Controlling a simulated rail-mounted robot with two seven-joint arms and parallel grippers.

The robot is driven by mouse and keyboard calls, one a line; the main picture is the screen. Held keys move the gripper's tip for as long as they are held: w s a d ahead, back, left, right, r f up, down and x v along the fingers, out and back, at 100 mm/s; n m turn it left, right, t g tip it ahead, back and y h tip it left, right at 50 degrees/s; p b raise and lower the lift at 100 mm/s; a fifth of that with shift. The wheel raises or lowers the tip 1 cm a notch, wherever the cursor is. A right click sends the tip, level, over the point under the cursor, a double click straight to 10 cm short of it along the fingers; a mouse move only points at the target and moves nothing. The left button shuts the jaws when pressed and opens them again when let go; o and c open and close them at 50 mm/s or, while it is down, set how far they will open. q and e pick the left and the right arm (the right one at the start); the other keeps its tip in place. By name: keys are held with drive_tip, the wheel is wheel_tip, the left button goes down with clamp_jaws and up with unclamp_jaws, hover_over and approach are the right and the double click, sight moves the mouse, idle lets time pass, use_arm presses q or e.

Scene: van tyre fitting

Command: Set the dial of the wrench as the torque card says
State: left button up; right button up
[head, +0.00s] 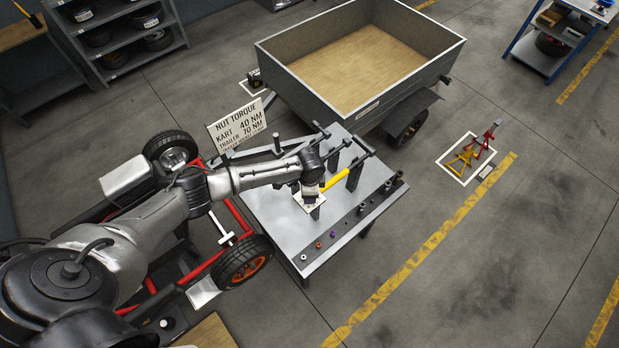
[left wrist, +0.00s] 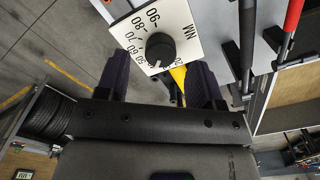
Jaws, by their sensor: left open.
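The torque card (head: 238,122) stands at the table's back left corner in the head view. It reads NUT TORQUE, KART 40 NM, TRAILER 70 NM; a smaller third line is hard to read. The wrench has a yellow handle (head: 336,181) and a white dial plate (left wrist: 178,25) with numbers and NM. Its black dial knob (left wrist: 160,49) is in the left wrist view; I cannot tell its setting for sure. My left gripper (head: 311,194) is over the dial, open, its dark fingers (left wrist: 158,68) on either side near the knob, gripping nothing. My right gripper is out of view.
The grey table (head: 275,222) carries a row of sockets (head: 333,234) along its front edge. More tools lie on a rack at its back. A red-framed kart (head: 242,263) is at left, a trailer (head: 410,80) behind. Yellow and red stands (head: 462,160) are right. The floor at right is mostly clear.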

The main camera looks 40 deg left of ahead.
use_arm(q)
wheel_tip(320, 180, up, 11)
drive_tip(key=b, duration=0.1)
drive_tip(key=shift+r, duration=0.15)
idle(0.8)
